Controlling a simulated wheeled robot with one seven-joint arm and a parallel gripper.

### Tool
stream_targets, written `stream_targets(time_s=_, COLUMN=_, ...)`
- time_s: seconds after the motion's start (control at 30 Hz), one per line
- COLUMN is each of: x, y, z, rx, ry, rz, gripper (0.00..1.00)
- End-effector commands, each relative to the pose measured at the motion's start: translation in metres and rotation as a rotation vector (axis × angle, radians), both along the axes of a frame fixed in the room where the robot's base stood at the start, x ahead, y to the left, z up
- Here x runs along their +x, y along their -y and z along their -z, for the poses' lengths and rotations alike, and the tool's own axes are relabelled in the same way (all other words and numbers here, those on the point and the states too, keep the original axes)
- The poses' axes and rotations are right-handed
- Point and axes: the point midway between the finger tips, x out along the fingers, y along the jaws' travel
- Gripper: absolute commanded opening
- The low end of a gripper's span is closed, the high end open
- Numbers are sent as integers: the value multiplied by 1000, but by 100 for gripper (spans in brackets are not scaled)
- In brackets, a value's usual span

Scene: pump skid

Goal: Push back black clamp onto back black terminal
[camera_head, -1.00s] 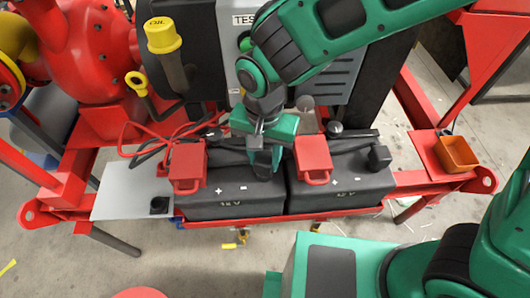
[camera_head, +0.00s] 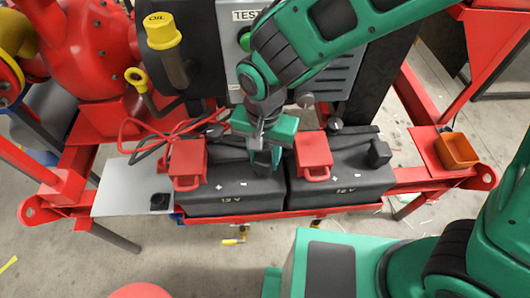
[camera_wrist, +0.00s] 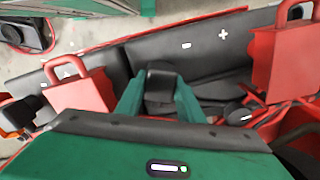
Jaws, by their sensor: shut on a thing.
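My gripper (camera_head: 264,165) reaches down between two red terminal covers, over the inner side of the left battery (camera_head: 235,200). In the wrist view, its green fingers (camera_wrist: 160,96) are shut on a black clamp (camera_wrist: 161,78). The clamp is upright, close above the battery top. The black terminal is hidden beneath the clamp and fingers, so I cannot tell whether the clamp touches it or how far down it sits. Another black terminal piece (camera_head: 379,152) stands on the right battery (camera_head: 345,192).
Red covers stand left (camera_head: 187,163) and right (camera_head: 313,154) of my gripper, close by. Red cables (camera_head: 150,135) and black cables run behind the left battery. A grey plate (camera_head: 120,197) lies left; an orange bin (camera_head: 457,150) sits right. A test panel (camera_head: 240,60) rises behind.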

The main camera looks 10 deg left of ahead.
Motion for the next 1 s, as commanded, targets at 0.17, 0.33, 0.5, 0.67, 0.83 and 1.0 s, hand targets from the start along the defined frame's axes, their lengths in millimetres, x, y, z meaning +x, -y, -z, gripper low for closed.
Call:
stream_targets(time_s=0.17, x=0, y=0, z=0, rx=0, ry=0, rz=0, gripper=51)
stream_targets(time_s=0.33, x=0, y=0, z=0, rx=0, ry=0, rz=0, gripper=56)
stream_targets(time_s=0.5, x=0, y=0, z=-1, rx=0, ry=0, rz=0, gripper=56)
stream_targets(time_s=0.67, x=1, y=0, z=-16, rx=3, ry=1, rz=1, gripper=56)
stream_targets(time_s=0.83, x=1, y=-1, z=-47, rx=5, ry=3, rz=1, gripper=56)
stream_targets(time_s=1.0, x=2, y=0, z=-77, rx=4, ry=2, rz=1, gripper=56)
